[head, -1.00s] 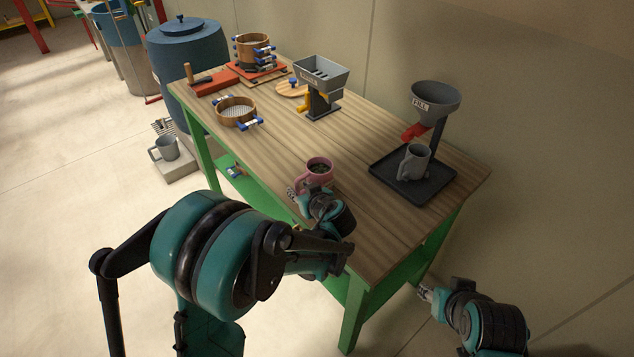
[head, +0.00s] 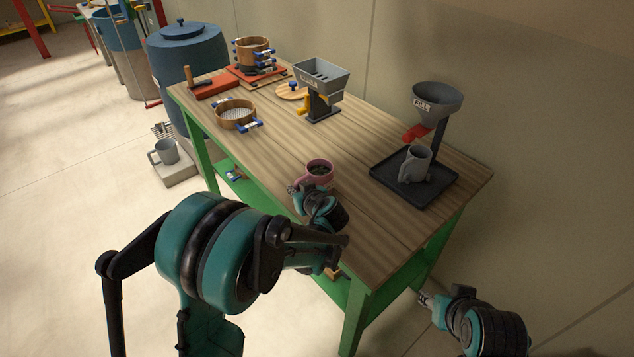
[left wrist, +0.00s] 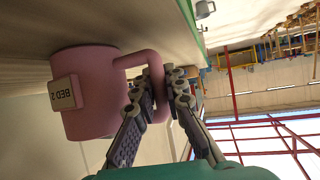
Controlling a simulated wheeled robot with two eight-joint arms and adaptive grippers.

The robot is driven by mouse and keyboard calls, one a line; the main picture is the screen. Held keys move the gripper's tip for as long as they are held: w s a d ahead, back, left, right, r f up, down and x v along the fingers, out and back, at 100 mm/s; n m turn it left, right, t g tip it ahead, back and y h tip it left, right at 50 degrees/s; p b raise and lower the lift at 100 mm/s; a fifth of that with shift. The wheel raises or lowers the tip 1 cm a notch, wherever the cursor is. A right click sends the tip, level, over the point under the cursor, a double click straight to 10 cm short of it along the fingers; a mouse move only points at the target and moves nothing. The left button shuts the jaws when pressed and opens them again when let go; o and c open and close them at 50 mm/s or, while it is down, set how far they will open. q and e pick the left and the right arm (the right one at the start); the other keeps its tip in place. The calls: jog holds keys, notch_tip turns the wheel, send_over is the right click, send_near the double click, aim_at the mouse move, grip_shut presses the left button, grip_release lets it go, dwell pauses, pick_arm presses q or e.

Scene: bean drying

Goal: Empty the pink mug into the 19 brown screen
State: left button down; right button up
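The pink mug (head: 321,168) stands upright near the table's front edge, with dark contents inside. In the left wrist view the mug (left wrist: 85,95) shows a "BED 2" label upside down. My left gripper (head: 296,190) is at its handle; in the wrist view the fingers (left wrist: 165,95) lie on both sides of the handle and appear shut on it. A round brown-rimmed screen (head: 235,114) with blue clips lies on the table's left part. More brown rims are stacked (head: 253,52) behind it. I cannot read any number on them. My right gripper (head: 426,299) is off the table, its opening unclear.
A grey hopper device (head: 321,78) stands at the back. A "FILL" funnel (head: 437,98) rises over a black tray (head: 388,176) holding a grey mug (head: 415,164). A red block with a wooden handle (head: 213,88) is at far left. The tabletop between mug and screen is clear.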

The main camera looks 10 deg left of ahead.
pick_arm(q)
jog(key=shift+r, duration=0.15)
jog(key=shift+r+p, duration=1.85)
jog(key=shift+r, duration=0.55)
jog(key=shift+f, duration=0.1)
